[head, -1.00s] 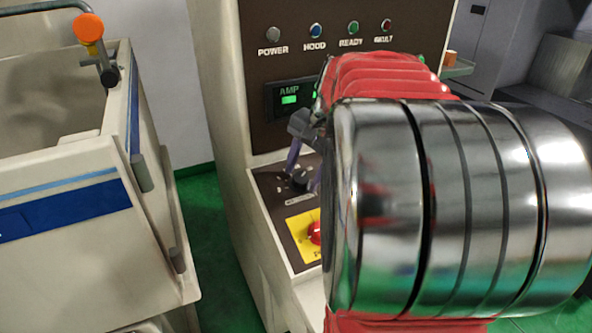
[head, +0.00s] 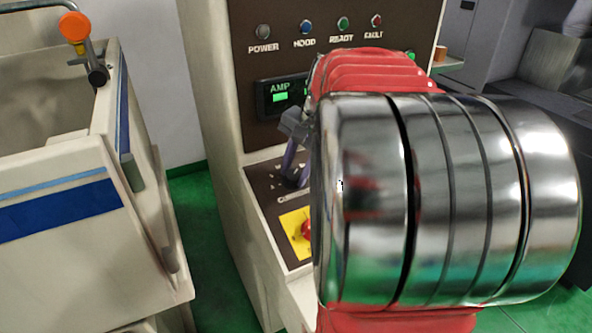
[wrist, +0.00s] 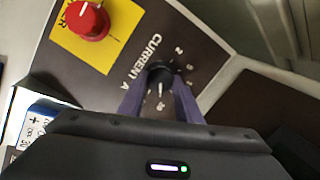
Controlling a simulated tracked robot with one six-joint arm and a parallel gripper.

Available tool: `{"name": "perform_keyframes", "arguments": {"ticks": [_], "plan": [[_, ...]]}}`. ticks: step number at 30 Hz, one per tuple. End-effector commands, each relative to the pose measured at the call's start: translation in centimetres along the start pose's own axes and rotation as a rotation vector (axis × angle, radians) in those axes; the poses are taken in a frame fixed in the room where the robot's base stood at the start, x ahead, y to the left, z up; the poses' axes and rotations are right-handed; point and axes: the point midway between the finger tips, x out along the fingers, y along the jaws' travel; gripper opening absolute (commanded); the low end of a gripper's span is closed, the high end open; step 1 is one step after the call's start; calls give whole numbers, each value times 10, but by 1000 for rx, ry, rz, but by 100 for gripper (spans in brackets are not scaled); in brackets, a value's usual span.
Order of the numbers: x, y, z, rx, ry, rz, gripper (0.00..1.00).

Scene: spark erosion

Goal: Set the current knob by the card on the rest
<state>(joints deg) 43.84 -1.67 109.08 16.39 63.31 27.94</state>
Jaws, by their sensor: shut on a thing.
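The current knob (wrist: 160,76) is a small black dial on the dark panel beside the words CURRENT A in the wrist view. A pale mark on it points toward the bottom of that picture, near a numeral too small to read surely. My gripper (wrist: 160,88) has its two purple fingers on either side of the knob, shut on it. In the head view my gripper (head: 291,172) reaches down to the panel and mostly hides the knob. The AMP display (head: 280,97) is lit green, but its digits are unreadable. I cannot identify the card or its rest.
A red button (wrist: 88,21) on a yellow plate is close to the knob. A white and blue marked item (wrist: 38,122) shows partly at the wrist view's left. A cream tank (head: 60,180) with an orange-knobbed lever stands left. Indicator lamps (head: 306,27) line the upper panel.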

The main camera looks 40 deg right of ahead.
Motion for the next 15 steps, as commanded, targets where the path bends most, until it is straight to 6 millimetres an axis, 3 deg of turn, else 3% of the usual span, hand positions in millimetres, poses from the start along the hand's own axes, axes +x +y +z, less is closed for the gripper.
{"name": "perform_keyframes", "arguments": {"ticks": [15], "plan": [[1,-1,0,-134,-3,23,8]]}}
